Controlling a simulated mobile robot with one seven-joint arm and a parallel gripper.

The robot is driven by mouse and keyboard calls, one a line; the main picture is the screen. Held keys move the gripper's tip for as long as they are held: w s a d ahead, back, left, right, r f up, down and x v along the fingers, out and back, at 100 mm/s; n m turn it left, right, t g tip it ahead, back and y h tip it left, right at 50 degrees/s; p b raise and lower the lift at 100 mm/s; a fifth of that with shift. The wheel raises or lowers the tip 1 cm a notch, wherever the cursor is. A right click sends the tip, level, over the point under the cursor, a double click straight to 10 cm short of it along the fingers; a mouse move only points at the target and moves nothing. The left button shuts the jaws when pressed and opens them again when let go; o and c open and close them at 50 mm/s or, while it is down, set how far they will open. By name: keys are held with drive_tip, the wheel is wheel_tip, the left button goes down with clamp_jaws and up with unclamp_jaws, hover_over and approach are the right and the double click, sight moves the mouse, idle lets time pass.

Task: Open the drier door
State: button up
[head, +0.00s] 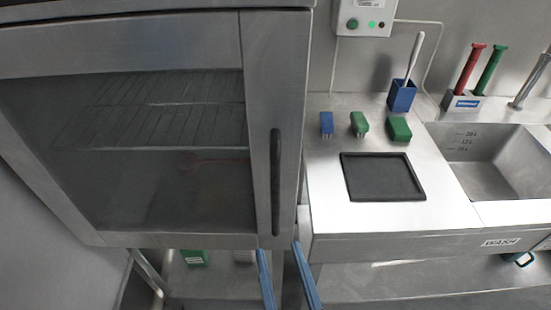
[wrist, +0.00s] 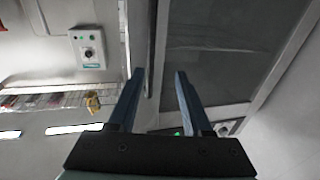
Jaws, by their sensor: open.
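The drier door (head: 226,40) is a steel frame around a dark glass pane and fills the left of the head view. It looks shut. Its black vertical handle (head: 275,180) is on the right side of the frame. The glass pane (wrist: 215,45) also shows in the wrist view. My gripper (head: 279,247) has two blue fingers spread apart with nothing between them. In the head view its fingertips lie just below the handle's lower end. In the wrist view my gripper (wrist: 159,71) points toward the door frame. I cannot tell its distance from the handle.
Right of the drier is a steel counter (head: 330,215) with a black mat (head: 382,177), blue and green brushes, and a sink (head: 480,165). A control box (head: 365,18) hangs on the wall. A green item (head: 194,257) is on the shelf below the drier.

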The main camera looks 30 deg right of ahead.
sight(276, 204)
drive_tip(key=shift+g, duration=0.4)
drive_tip(key=p+x, duration=0.1)
drive_tip(key=x, duration=0.4)
drive_tip(key=d+p+x, duration=0.1)
drive_tip(key=p+x, duration=0.1)
drive_tip(key=x, duration=0.4)
drive_tip(key=shift+s+d+r, duration=0.25)
clamp_jaws()
idle(1.2)
